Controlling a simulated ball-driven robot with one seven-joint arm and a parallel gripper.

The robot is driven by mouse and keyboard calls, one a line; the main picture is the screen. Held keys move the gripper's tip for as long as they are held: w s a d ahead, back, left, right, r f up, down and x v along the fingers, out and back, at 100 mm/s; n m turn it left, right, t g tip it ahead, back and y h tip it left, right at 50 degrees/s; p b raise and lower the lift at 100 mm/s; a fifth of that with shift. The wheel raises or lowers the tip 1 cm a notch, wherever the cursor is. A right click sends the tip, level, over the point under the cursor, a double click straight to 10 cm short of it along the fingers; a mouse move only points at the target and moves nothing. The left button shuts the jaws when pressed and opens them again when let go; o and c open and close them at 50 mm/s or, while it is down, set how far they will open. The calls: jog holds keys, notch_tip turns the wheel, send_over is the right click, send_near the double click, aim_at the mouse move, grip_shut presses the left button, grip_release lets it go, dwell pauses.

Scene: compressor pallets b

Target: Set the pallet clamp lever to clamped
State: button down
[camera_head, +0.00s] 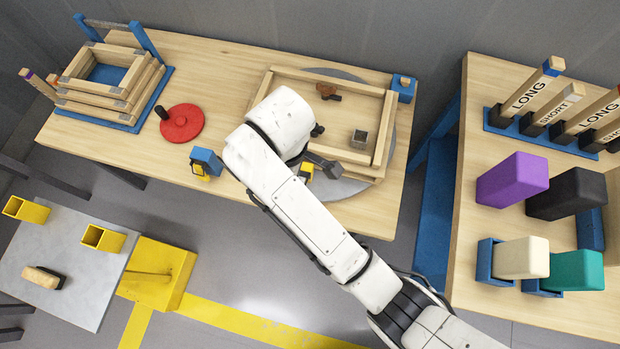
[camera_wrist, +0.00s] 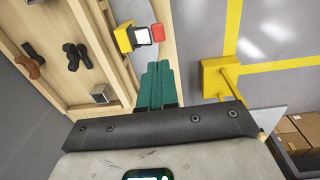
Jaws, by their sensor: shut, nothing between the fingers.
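My gripper (camera_wrist: 157,68) shows its green fingers closed together with nothing between them in the wrist view. In the head view the dark end of my gripper (camera_head: 326,165) is beyond the bend of my white arm, above the table's front side. A yellow block with a white face and a red end (camera_wrist: 140,36) sits at the table edge in the wrist view, just beyond the fingertips. It looks like the clamp lever. Its yellow part (camera_head: 306,171) shows in the head view, partly hidden by my arm. I cannot tell its setting or whether the fingers touch it.
A wooden frame (camera_head: 382,140) holds a brown piece, a dark piece and a metal cube (camera_head: 359,138). A red disc (camera_head: 182,123) and stacked wooden frames (camera_head: 100,108) are left. A yellow box (camera_head: 160,290) stands beside the grey table (camera_head: 60,255). Another workbench (camera_head: 480,100) is right.

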jog(key=shift+w+a+r, duration=0.1)
jog(key=shift+w, duration=0.05)
jog(key=f, duration=1.4)
jog(key=shift+w, duration=0.25)
